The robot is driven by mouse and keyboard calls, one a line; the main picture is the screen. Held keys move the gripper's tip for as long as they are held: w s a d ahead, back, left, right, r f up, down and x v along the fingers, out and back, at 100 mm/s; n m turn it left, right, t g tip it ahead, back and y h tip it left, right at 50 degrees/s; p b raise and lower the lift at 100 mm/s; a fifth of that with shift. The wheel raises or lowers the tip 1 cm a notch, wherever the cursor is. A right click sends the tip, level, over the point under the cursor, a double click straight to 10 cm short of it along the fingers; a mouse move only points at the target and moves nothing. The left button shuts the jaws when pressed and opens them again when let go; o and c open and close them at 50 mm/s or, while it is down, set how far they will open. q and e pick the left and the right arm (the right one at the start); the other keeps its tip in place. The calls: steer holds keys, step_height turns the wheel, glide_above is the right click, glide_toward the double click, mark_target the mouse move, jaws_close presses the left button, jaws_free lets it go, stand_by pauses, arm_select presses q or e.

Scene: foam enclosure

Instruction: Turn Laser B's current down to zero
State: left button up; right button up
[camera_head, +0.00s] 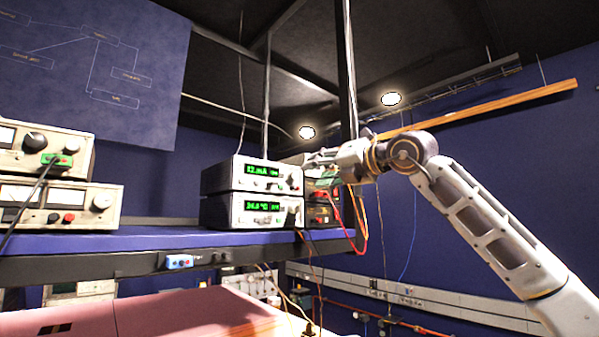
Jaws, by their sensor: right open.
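Two stacked white laser controllers stand on the blue shelf. The upper box (252,175) has a green display reading about 12 mA, and the lower box (252,210) reads about 24.0 °C. I cannot read a Laser B label on either. The upper box has a knob near its right end, partly hidden by my right gripper. My right gripper (310,160) comes in from the right, with its fingers open beside the upper right corner of the upper box. I cannot tell whether it touches the box. My left gripper is not in view.
The blue shelf (150,241) carries other bench instruments (60,205) at the left, with a cable hanging down. More boxes with red and orange leads (322,215) stand right of the controllers. A dark upright post (346,70) rises behind my right wrist. The shelf's middle is clear.

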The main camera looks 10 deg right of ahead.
mark_target(296, 175)
steer(key=shift+p+x, duration=1.3)
steer(key=shift+x, duration=2.5)
steer(key=shift+d, duration=0.1)
steer(key=shift+c, duration=0.2)
jaws_close()
